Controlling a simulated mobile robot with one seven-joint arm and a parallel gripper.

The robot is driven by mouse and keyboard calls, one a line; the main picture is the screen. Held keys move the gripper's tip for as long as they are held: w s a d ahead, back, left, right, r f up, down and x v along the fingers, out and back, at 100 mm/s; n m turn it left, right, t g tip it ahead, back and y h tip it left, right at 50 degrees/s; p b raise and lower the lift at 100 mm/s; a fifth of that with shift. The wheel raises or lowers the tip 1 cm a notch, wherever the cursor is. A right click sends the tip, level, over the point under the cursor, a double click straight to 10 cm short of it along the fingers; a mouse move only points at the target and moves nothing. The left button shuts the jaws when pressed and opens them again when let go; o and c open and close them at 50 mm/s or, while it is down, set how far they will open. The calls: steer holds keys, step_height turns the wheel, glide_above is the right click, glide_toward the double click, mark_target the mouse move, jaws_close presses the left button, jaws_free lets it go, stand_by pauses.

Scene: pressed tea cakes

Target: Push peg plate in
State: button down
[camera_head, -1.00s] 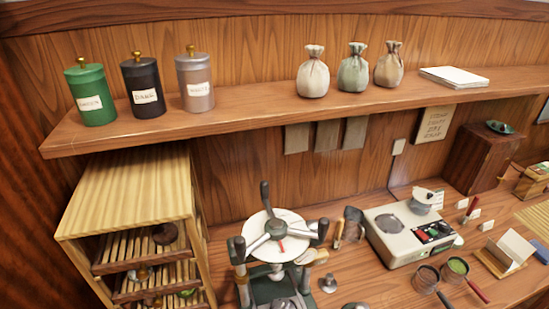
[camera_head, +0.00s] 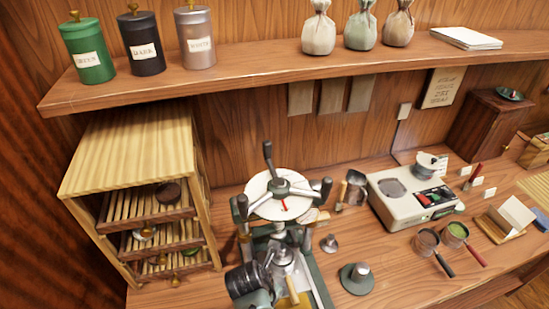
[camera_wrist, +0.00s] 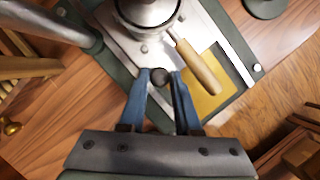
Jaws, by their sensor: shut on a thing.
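The press with a white dial wheel (camera_head: 275,195) and green frame stands on the bench in the head view. At its base is a bare metal plate (camera_wrist: 122,44), seen in the wrist view, which I take to be the peg plate. A round metal mould (camera_wrist: 150,12) sits on it, with a wooden handle (camera_wrist: 198,68) pointing out. My gripper (camera_wrist: 160,79) has its blue fingers shut on a small dark round knob (camera_wrist: 160,76) at the plate's near edge. In the head view my dark wrist is low at the press's left front. The plate's far end is hidden.
A slatted wooden rack (camera_head: 130,165) stands close on the left. A green-based weight (camera_head: 357,278) and a small metal piece (camera_head: 329,243) stand right of the press. A shelf (camera_head: 250,70) with canisters and sacks overhangs behind.

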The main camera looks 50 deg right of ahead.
steer(key=c, duration=0.6)
jaws_free()
steer(key=shift+c, duration=0.2)
steer(key=v, duration=1.3)
steer(key=shift+s, duration=0.1)
